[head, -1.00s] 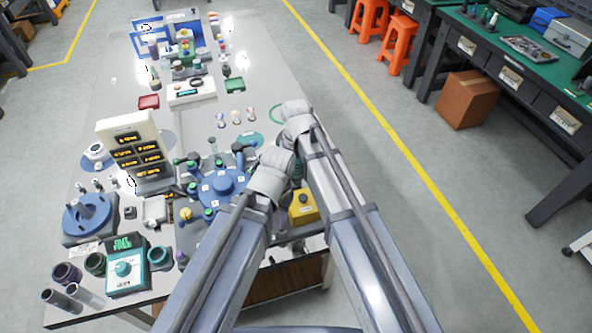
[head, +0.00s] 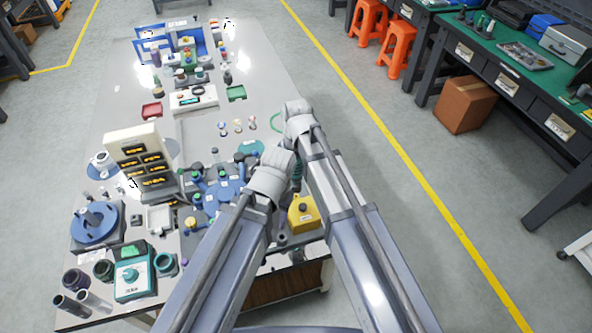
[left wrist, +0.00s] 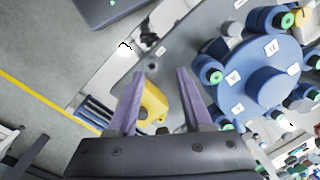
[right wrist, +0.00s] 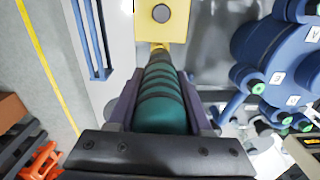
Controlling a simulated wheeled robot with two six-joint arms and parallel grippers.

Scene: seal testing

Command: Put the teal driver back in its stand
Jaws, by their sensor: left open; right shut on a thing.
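The teal driver (right wrist: 163,108), with a dark ringed handle, is held between the fingers of my right gripper (right wrist: 160,78). It points away from the wrist, toward a yellow box (right wrist: 175,22). In the head view a little of the driver (head: 297,170) shows beside my arms. My left gripper (left wrist: 160,78) is open and empty, above the table with the yellow box (left wrist: 153,103) beyond its fingers. A blue round rack (left wrist: 268,85) with several holders around its rim is to the right in the left wrist view. I cannot tell which thing is the driver's stand.
A cream panel with black bins (head: 140,160), a blue round base (head: 97,222) and a teal-fronted device (head: 133,275) stand on the table's left. The yellow box (head: 303,214) is near the right edge. Beyond the hands is a fairly clear patch of table.

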